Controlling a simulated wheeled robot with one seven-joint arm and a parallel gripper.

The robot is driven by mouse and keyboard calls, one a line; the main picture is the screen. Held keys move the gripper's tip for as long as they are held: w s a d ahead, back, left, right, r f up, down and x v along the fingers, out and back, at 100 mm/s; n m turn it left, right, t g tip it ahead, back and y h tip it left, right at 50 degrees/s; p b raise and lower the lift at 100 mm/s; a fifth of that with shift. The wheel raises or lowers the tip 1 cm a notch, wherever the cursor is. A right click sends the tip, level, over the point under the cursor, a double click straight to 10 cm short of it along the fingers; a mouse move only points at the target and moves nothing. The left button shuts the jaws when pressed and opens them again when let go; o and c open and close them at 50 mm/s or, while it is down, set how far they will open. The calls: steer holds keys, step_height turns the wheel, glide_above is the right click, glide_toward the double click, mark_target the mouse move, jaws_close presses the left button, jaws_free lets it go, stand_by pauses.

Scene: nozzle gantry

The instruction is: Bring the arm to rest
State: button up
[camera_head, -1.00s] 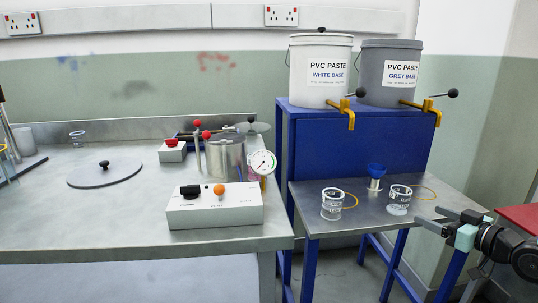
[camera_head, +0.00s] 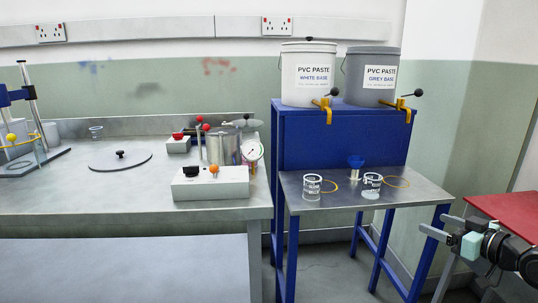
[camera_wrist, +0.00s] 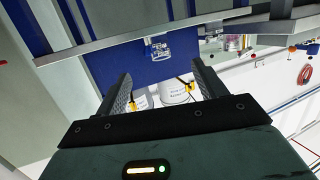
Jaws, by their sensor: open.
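My gripper (camera_head: 449,230) is at the right of the head view, in front of and to the right of the small steel table (camera_head: 330,195). Its jaws point left, apart and with nothing between them. The wrist view shows the two dark fingers (camera_wrist: 161,92) spread wide, with the blue stand and the paste buckets beyond, seen upside down. My gripper touches nothing that I can see. Two clear beakers, a left one (camera_head: 312,185) and a right one (camera_head: 372,185), stand on the small table.
The white paste bucket (camera_head: 307,75) and grey paste bucket (camera_head: 371,76) stand on the blue stand (camera_head: 340,140). A red-topped surface (camera_head: 505,215) lies close to my arm. A control box (camera_head: 210,184) sits on the left bench.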

steer(key=s+a+f+n+g+h, duration=0.1)
steer(key=s+a+n+g+h, duration=0.15)
steer(key=a+g, duration=1.05)
steer(key=s+a+r+n+g+h, duration=0.1)
steer(key=s+a+r, duration=0.2)
steer(key=s+a, duration=0.8)
steer(key=s+a+r+g+h, duration=0.15)
steer(key=s+a, duration=0.55)
steer(key=s, duration=0.8)
step_height(320, 180, up, 16)
steer(key=p, duration=1.5)
steer(key=shift+a+t, duration=0.2)
steer(key=shift+t, duration=0.15)
